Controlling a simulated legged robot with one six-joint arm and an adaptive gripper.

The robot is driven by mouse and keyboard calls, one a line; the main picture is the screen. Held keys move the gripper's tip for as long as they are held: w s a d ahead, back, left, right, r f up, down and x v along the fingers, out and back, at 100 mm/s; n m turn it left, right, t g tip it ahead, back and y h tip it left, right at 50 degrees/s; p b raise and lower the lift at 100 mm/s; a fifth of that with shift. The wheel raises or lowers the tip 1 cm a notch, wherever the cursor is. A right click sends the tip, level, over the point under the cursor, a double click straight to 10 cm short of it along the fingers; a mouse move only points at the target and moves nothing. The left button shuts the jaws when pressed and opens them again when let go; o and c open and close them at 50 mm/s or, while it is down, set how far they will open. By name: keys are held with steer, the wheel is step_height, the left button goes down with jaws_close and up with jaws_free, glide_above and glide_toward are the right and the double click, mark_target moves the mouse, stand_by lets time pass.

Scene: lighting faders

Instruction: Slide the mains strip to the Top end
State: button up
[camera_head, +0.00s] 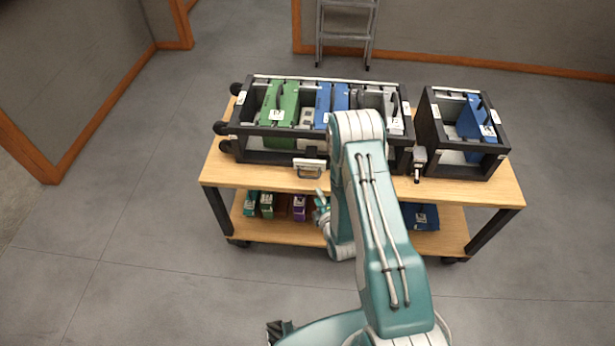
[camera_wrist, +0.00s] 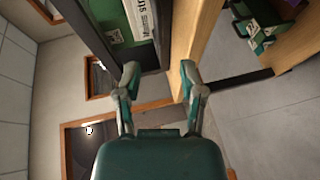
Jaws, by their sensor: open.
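A long black-framed rack (camera_head: 270,155) stands on the wooden cart, holding upright green (camera_head: 289,100), blue (camera_head: 323,105) and grey (camera_head: 372,98) modules with white labels. I cannot tell which part is the mains strip; the labels are too small to read. My gripper (camera_head: 321,207) is at the cart's front edge, below the rack, partly hidden by my arm. In the wrist view, my gripper (camera_wrist: 159,82) is open and empty, its fingers apart. Beyond the fingers are the wooden top's edge (camera_wrist: 196,35) and a labelled green panel (camera_wrist: 118,22) in the black frame.
A smaller black-framed box (camera_head: 466,170) with a blue module stands at the right of the cart top (camera_head: 460,187). Several small boxes (camera_head: 267,203) and a blue item (camera_head: 425,215) lie on the lower shelf. A ladder (camera_head: 345,38) stands behind. Floor left of the cart is clear.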

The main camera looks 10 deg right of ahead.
mark_target(309, 177)
steer(key=x, duration=0.9)
steer(key=shift+w+a, duration=0.15)
steer(key=shift+w, duration=0.15)
steer(key=shift+w+f, duration=0.1)
steer(key=shift+w, duration=0.25)
jaws_close()
